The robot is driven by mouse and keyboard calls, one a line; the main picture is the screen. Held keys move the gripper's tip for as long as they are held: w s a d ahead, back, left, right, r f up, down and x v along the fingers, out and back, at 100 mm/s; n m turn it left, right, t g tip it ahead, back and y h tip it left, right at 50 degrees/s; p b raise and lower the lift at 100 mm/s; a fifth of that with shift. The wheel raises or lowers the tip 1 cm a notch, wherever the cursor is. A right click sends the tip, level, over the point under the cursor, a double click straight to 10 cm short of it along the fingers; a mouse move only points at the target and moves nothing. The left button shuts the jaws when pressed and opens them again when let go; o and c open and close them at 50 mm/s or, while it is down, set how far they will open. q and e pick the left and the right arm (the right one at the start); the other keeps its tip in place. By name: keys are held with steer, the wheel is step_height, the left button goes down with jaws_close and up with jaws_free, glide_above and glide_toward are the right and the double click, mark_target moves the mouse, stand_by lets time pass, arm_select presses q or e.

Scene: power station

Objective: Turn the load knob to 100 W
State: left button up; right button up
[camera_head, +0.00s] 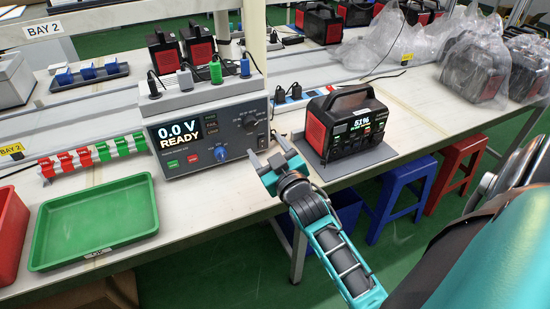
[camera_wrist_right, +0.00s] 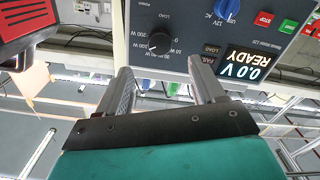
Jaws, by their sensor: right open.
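The load knob (camera_wrist_right: 158,42) is a round black knob with a white mark and a ring of watt labels, seen upside down in the right wrist view. Its exact setting is hard to read. In the head view the knob (camera_head: 249,122) sits on the upper right of the grey tester (camera_head: 180,136), whose screen reads 0.0 V READY. My right gripper (camera_head: 266,150) is open and empty in front of the tester's right side. In the wrist view its fingers (camera_wrist_right: 161,78) point toward the panel below the knob picture, apart from it. My left gripper is not in view.
A blue knob (camera_head: 220,153) is low on the tester panel. A red and black power station (camera_head: 347,126) reading 51% stands on a grey mat right of the gripper. A green tray (camera_head: 95,222) and colored clips (camera_head: 95,154) are on the left.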

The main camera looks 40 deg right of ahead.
steer(key=shift+v, duration=2.05)
steer(key=s+a+f+n+g+y, duration=0.1)
steer(key=s+a+f+g+y, duration=0.5)
steer(key=s+a+f, duration=0.7)
step_height(320, 180, down, 3)
steer(key=shift+a+r+g+y, duration=0.1)
steer(key=shift+a+g+y, duration=0.2)
steer(key=shift+a, duration=0.35)
steer(key=shift+w, duration=0.15)
steer(key=shift+c, duration=0.3)
